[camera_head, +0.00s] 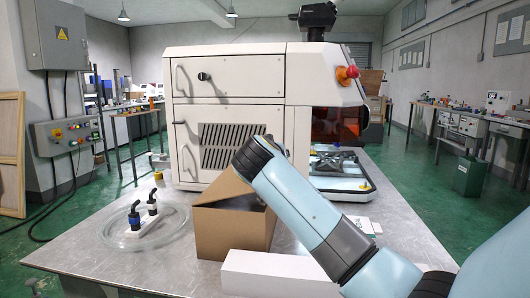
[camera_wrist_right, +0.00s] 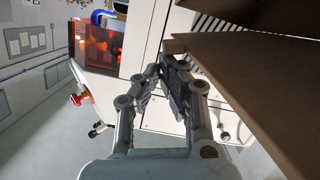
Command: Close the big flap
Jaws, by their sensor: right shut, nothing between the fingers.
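An open cardboard box (camera_head: 228,232) stands on the metal table, with its dark inside partly showing. A raised brown flap (camera_head: 222,187) shows at its back left, partly behind my right arm. In the right wrist view, brown cardboard panels (camera_wrist_right: 285,80) fill the right side. My right gripper (camera_wrist_right: 168,72) is shut and empty, close to the left edge of the cardboard; I cannot tell whether it touches. In the head view my right arm crosses over the box's right side and hides the gripper. My left gripper is not in view.
A white machine (camera_head: 228,95) stands right behind the box. A white block (camera_head: 280,273) lies in front of it. A coiled clear hose (camera_head: 120,238) with black-topped fittings lies to the left. The table (camera_head: 105,262) is bare at its front left.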

